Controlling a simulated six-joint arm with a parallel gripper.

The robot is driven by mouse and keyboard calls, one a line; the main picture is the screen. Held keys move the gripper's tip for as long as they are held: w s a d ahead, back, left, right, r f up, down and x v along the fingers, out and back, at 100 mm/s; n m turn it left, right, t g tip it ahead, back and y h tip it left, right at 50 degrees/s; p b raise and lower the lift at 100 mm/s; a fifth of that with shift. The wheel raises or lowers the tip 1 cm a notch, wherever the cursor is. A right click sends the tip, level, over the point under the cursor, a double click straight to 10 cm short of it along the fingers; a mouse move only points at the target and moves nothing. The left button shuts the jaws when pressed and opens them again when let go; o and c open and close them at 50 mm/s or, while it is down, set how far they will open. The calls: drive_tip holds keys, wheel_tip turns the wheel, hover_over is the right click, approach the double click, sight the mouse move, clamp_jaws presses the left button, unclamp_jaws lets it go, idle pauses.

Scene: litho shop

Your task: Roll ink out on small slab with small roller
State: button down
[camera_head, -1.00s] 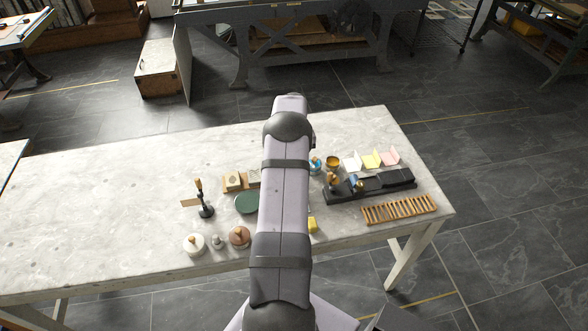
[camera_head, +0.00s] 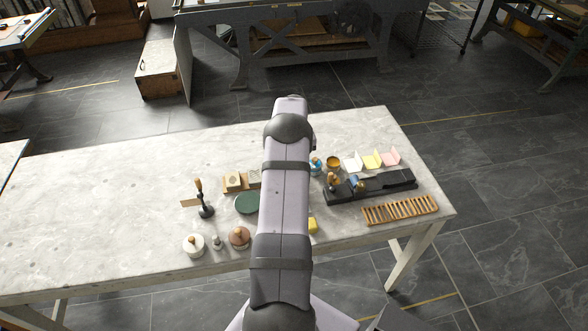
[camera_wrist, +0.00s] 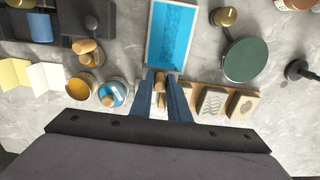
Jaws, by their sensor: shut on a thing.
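In the wrist view, my gripper (camera_wrist: 163,92) is shut on the wooden handle of the small roller (camera_wrist: 160,84), at the near edge of the small slab. The roller's barrel is mostly hidden, and I cannot tell whether it touches the slab. The small slab (camera_wrist: 151,38) is a pale-rimmed rectangle, its face largely covered with bright blue ink with uneven, mottled patches. An open tin of blue ink (camera_wrist: 113,91) stands just left of my gripper. In the head view my arm hides the slab, roller and gripper.
An ochre tin (camera_wrist: 80,87) and folded papers (camera_wrist: 45,75) lie left in the wrist view. Carved blocks (camera_wrist: 212,102) and a green disc (camera_wrist: 246,60) are to the right. A black press bed (camera_head: 370,186) and wooden rack (camera_head: 400,209) stand right. The table's left is clear.

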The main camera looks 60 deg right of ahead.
drive_tip(key=shift+f, duration=0.35)
